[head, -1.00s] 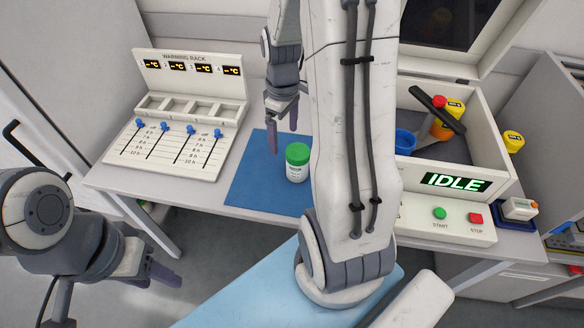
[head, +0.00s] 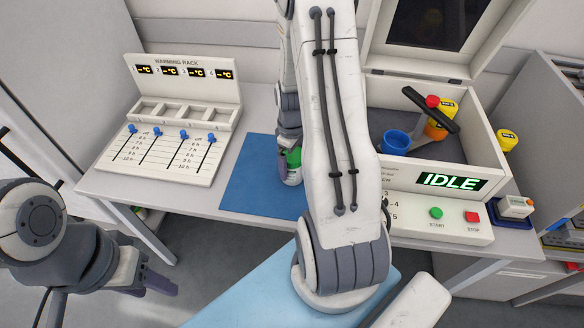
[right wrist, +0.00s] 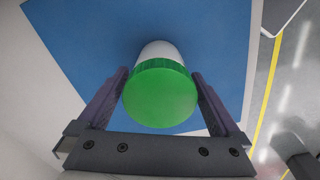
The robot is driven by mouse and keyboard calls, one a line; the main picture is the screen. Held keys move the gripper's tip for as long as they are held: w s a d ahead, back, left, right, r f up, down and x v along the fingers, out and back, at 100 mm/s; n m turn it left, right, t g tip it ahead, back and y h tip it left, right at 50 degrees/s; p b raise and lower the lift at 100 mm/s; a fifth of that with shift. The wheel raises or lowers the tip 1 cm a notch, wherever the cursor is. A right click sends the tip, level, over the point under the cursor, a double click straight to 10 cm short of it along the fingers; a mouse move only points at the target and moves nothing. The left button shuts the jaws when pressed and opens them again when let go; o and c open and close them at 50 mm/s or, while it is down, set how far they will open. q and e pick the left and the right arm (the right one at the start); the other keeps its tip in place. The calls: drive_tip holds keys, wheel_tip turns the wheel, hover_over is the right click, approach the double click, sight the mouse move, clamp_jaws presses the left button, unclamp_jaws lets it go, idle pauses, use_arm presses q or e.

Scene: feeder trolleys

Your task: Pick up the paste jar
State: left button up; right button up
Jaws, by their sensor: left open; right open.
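The paste jar, white with a green lid, stands upright on the blue mat (head: 246,180). In the head view the jar (head: 293,173) is partly hidden by my right gripper (head: 287,165) and right arm. In the right wrist view the jar (right wrist: 160,95) sits between the two open fingers of my right gripper (right wrist: 160,90), with its green lid towards the camera. A narrow gap shows on each side of the lid. My left gripper (head: 155,285) is open and empty at the lower left, off the table and far from the jar.
The warming rack (head: 175,120) with blue sliders stands left of the mat. The left part of the mat is clear.

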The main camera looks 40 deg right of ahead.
drive_tip(key=shift+f, duration=0.1)
drive_tip(key=shift+c, duration=0.3)
drive_tip(key=c, duration=1.5)
